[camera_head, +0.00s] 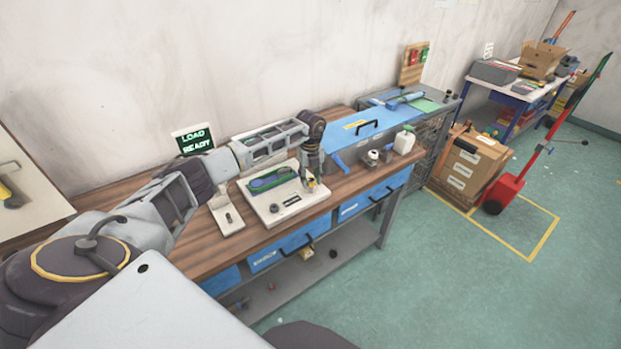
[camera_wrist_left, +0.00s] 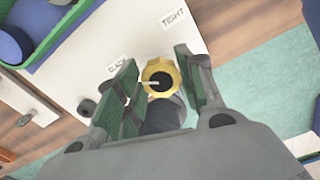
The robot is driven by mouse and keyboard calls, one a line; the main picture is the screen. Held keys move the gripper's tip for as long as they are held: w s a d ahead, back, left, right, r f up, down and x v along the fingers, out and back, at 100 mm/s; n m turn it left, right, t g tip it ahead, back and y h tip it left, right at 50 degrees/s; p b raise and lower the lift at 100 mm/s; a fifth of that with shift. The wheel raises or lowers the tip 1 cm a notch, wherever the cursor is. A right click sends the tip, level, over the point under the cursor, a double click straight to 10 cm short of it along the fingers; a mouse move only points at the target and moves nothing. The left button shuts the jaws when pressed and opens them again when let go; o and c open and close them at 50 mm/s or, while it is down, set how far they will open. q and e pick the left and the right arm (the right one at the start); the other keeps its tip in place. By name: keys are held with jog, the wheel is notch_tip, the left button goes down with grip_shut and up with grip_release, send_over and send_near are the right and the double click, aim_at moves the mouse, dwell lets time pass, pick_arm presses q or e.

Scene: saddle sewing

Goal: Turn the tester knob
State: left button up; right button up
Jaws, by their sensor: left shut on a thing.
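The tester is a white block (camera_head: 268,215) on the wooden bench, with a green tray (camera_head: 270,179) on top. Its yellow knob (camera_wrist_left: 151,68) has a dark centre and a white pointer that points left in the left wrist view. Labels SLACK (camera_wrist_left: 117,66) and TIGHT (camera_wrist_left: 173,16) are printed on the tester beside the knob. My left gripper (camera_wrist_left: 160,85) is shut on the knob, with one green-padded finger on each side. In the head view my left gripper (camera_head: 311,184) points down at the tester's right front corner and mostly hides the knob. My right gripper is out of view.
A display (camera_head: 193,139) reading LOAD READY stands behind the tester. A small white stand (camera_head: 228,219) sits to its left. A blue case (camera_head: 360,130), a white bottle (camera_head: 404,142) and small metal parts lie to the right. Blue drawers (camera_head: 290,246) are below the bench top.

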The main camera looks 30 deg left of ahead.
pick_arm(q)
jog(key=shift+m, duration=0.3)
jog(key=shift+m+b, duration=0.45)
jog(key=shift+m, duration=0.05)
jog(key=m+b, duration=0.1)
jog(key=m, duration=0.2)
jog(key=shift+m+b, duration=0.35)
jog(key=shift+m, duration=0.05)
jog(key=m+b, duration=0.2)
jog(key=m, duration=0.4)
jog(key=shift+w+d, duration=0.1)
jog(key=shift+d, duration=0.05)
jog(key=m+b, duration=0.1)
jog(key=m, duration=0.4)
jog(key=shift+b, duration=0.35)
jog(key=m+b, duration=0.1)
jog(key=m, duration=0.4)
jog(key=shift+d, duration=0.15)
jog(key=shift+m, duration=0.5)
jog(key=shift+r, duration=0.1)
